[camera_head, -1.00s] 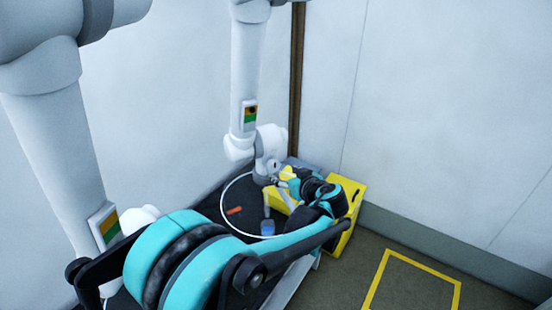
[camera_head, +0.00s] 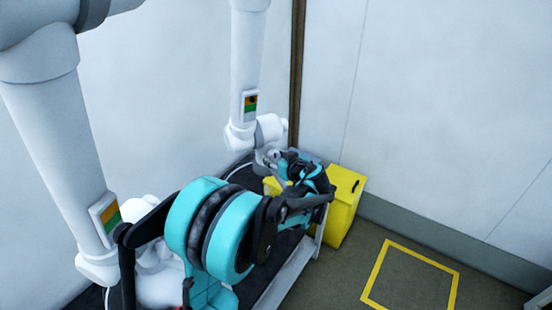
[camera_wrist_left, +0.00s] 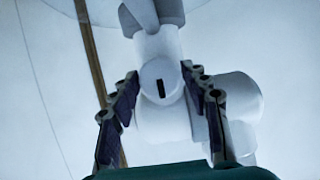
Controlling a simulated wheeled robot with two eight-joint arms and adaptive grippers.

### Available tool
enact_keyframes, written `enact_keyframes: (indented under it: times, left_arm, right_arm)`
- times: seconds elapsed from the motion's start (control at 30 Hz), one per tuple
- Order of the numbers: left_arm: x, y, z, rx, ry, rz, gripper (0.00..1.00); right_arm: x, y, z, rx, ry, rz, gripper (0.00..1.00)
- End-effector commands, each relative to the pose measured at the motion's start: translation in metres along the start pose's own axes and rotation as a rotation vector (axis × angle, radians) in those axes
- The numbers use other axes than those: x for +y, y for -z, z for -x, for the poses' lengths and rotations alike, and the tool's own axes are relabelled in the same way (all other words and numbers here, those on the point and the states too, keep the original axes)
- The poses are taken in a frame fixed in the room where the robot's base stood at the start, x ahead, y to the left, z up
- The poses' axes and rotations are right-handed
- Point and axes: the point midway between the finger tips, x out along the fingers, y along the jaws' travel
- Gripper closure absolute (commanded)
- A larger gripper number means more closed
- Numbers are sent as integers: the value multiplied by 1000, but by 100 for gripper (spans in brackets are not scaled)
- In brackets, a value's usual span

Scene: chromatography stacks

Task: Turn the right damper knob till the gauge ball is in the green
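The right stack's damper knob (camera_wrist_left: 160,82) is a round white cap with a black mark, seen end-on in the left wrist view. My left gripper (camera_wrist_left: 159,72) is open, with one finger on each side of it; I cannot tell whether they touch it. In the head view my left gripper (camera_head: 268,158) is at the foot of the right stack (camera_head: 248,50), and the knob is hard to make out there. The right gauge (camera_head: 250,103) has an orange part above a green part. Its dark ball appears in the orange part. My right gripper is not in view.
The left stack (camera_head: 50,140) stands nearer, with its own gauge (camera_head: 108,218). A yellow bin (camera_head: 345,205) stands behind my left arm, by the wall. A yellow floor outline (camera_head: 410,278) lies on clear floor at right. My arm hides most of the dark bench.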

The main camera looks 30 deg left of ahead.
Motion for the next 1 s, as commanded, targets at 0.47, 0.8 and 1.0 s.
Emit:
enact_keyframes:
  times: [0.47, 0.8, 1.0]
  left_arm:
    - [3, -3, -1, 1, 91, -223, 88]
    - [3, 0, 0, 0, 161, -391, 88]
    - [3, 0, 0, 0, 160, -389, 46]
  right_arm:
    - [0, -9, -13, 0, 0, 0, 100]
    - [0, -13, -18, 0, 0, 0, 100]
    - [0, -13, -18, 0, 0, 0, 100]
